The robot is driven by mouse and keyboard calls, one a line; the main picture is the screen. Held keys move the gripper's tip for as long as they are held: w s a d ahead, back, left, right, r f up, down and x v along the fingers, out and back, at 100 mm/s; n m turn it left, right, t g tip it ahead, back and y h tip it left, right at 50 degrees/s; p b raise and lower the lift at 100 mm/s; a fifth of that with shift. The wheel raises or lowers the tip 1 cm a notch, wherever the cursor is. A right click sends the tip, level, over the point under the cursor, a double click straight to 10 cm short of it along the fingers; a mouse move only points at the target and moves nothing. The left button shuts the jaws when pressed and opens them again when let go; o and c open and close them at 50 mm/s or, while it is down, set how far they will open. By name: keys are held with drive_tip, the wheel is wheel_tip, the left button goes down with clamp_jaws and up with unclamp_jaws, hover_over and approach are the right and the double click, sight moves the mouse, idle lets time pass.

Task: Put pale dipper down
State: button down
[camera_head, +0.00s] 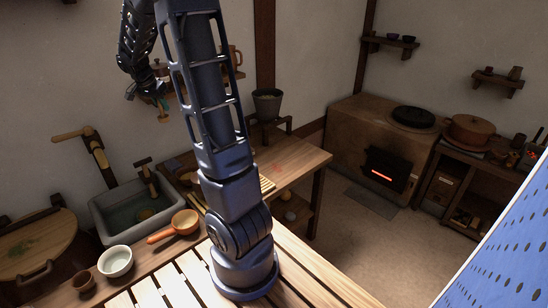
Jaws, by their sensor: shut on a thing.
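My gripper (154,92) is at the upper left, raised in front of the wall and above the sink. It is shut on a small brownish and greenish thing (163,112) that hangs below the jaws. Most of that thing is too small and dark to make out, so I cannot tell whether it is the pale dipper. An orange-brown wooden dipper (184,222) with a round bowl and a short handle lies on the counter below, left of my arm's base and apart from my gripper.
A stone sink (132,228) with water stands left. A white bowl (115,262) and a brown cup (83,281) stand before it, near a lidded round tub (35,245). A slatted board (165,290) is in front. A grey bucket (267,104) and a lit stove (385,150) stand farther back.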

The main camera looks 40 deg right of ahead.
drive_tip(key=s+d+f+m+g, duration=0.1)
drive_tip(key=s+d+f+m, duration=0.15)
drive_tip(key=d+f, duration=0.4)
drive_tip(key=s+d+f+m+g, duration=0.1)
drive_tip(key=s+d+f+m, duration=0.15)
drive_tip(key=d+f, duration=0.4)
drive_tip(key=s+d+f+m, duration=0.1)
drive_tip(key=s+d, duration=0.2)
drive_tip(key=d, duration=1.6)
drive_tip(key=s+d+f+m, duration=0.1)
drive_tip(key=s+d+f, duration=0.15)
drive_tip(key=d, duration=1.55)
drive_tip(key=shift+g+h, duration=0.4)
drive_tip(key=f, duration=1.8)
drive_tip(key=shift+s+d+f, duration=0.2)
drive_tip(key=shift+s, duration=0.15)
drive_tip(key=shift+f, duration=0.15)
drive_tip(key=c, duration=1.4)
unclamp_jaws()
drive_tip(key=shift+o, duration=0.2)
